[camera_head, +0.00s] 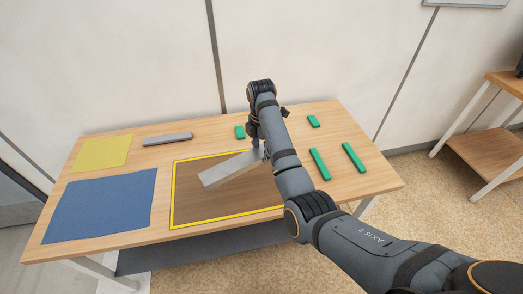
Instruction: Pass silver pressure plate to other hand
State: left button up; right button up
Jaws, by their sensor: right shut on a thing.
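A long silver plate (225,171) lies slantwise over the brown, yellow-edged panel (200,207) in the middle of the table. My right gripper (261,152) is shut on its far right end, and my arm partly hides that end. I cannot tell whether the plate is raised or touches the panel. A second grey bar (167,138) lies at the back left of the table, apart from the gripper. My left gripper is not in view.
A yellow mat (101,152) and a blue mat (100,206) lie at the table's left. Several green blocks lie at the back and right, including one green strip (354,157). A white wall stands behind the table. A wooden shelf (490,158) is at far right.

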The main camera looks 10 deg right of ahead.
jog(key=shift+n, duration=0.8)
notch_tip(320, 180, down, 10)
jog(key=m, duration=0.5)
jog(key=shift+r+m, duration=0.15)
jog(key=shift+m, duration=0.25)
